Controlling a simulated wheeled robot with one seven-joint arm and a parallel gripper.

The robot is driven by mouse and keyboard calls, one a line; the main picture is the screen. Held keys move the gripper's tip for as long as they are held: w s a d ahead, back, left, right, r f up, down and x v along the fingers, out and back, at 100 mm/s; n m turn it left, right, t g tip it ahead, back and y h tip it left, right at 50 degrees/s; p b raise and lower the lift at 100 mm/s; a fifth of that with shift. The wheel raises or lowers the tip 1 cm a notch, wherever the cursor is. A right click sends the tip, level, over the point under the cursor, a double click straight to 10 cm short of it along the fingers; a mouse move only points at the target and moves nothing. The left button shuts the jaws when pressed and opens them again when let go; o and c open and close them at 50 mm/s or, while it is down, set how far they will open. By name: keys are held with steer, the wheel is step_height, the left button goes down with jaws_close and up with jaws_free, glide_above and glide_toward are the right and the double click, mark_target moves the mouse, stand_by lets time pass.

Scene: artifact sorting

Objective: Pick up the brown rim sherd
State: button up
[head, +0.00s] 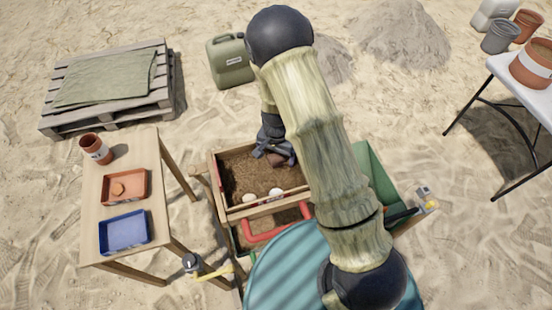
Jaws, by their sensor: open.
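My gripper (274,152) reaches down into the far right part of a wooden-framed box of brown soil (235,178). Its dark jaws are open. A brown piece (285,160), which looks like the brown rim sherd, shows at the jaws, partly hidden by them and by my arm. I cannot tell whether the jaws touch it. Two pale rounded pieces (249,198) lie near the front edge of the box.
A wooden table (110,190) at left holds an orange tray (139,198) with an orange sherd, a blue tray (124,246) and a brown pot (95,149). A green jerrycan (230,70) stands behind the box. My arm hides the box's right side.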

mark_target(276, 159)
steer(key=c, duration=1)
steer(key=shift+r, duration=0.1)
steer(key=shift+c, duration=0.2)
step_height(276, 159, up, 10)
steer(key=b, duration=0.1)
stand_by(0.3)
